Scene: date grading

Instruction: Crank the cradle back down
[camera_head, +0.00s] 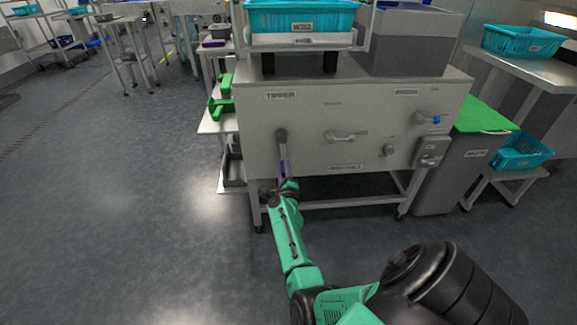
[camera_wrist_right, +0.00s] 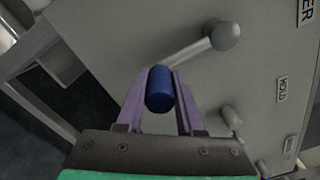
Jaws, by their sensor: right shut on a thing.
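The grey tipper machine (camera_head: 300,115) stands ahead of me, with a TIPPER label on its front panel. Its crank (camera_head: 281,137) is at the left of that panel, the arm hanging downward from the hub. In the right wrist view the crank hub (camera_wrist_right: 225,36) and arm lead to a blue handle (camera_wrist_right: 160,88). My right gripper (camera_head: 286,175) has its purple fingers on both sides of that handle, shut on it. The cradle (camera_head: 300,41) on top of the machine carries a teal crate (camera_head: 300,17) and looks about level. My left gripper is out of view.
Other controls on the panel are a lever handle (camera_head: 345,136), a knob (camera_head: 388,150) and a blue-handled valve (camera_head: 435,119). A green-topped bin (camera_head: 463,150) stands to the right, and a shelf with green scoops (camera_head: 222,105) to the left. The floor at left is open.

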